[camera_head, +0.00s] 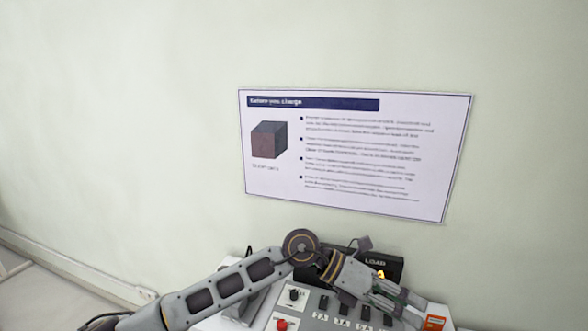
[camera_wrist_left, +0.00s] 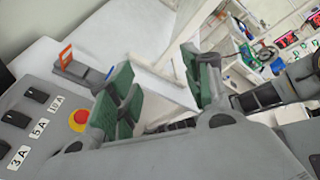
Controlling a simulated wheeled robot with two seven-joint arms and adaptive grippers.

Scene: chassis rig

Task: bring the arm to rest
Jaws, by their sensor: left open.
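My left arm comes in from the left in the head view and reaches across the front of a control panel (camera_head: 313,302). My left gripper (camera_head: 402,306) is over the panel's right part, near an orange-marked part (camera_head: 434,322). In the left wrist view the left gripper (camera_wrist_left: 160,90) has its two green-padded fingers spread apart with nothing held between them. Whether its outer side touches the panel, I cannot tell. My right gripper is not seen.
The panel carries labelled black switches (camera_wrist_left: 36,95), a red button (camera_wrist_left: 80,119) and a dark LOAD display (camera_head: 386,266). A printed sheet (camera_head: 355,155) is on the wall behind. A rack with coloured items (camera_wrist_left: 262,50) stands farther off.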

